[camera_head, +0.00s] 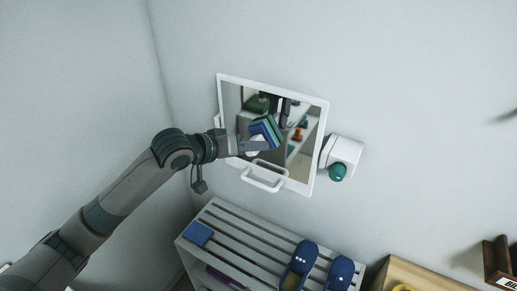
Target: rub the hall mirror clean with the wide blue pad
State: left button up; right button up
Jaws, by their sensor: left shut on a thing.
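The hall mirror (312,140) hangs on the wall in a white frame, with a white handle-like bar (263,178) at its lower edge. My left gripper (256,142) is in front of the mirror's left half, shut on a blue pad (264,130). The pad is tilted and close to the glass; whether it touches cannot be told. The fingers hide part of it, and pad and reflection are hard to separate. A second, flat blue piece (198,233) lies on the slatted rack. My right gripper is not in view.
A white wall fixture with a teal knob (337,172) sits just right of the mirror. Below is a grey slatted rack (235,235) with blue shoes (299,262). A wooden box (420,278) stands at lower right. The wall above the mirror is bare.

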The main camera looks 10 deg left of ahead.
pick_arm(q)
jog(key=shift+a, duration=0.1)
dwell(0.3)
jog(key=shift+w+a, duration=0.3)
jog(key=shift+a, duration=0.5)
jog(key=shift+w+a, duration=0.3)
jog(key=shift+a, duration=0.5)
jog(key=a, duration=0.1)
jog(key=w+a, duration=0.1)
jog(key=a, duration=0.1)
jog(key=shift+w+a, duration=0.1)
jog(key=shift+r, duration=0.15)
jog(key=shift+r, duration=0.15)
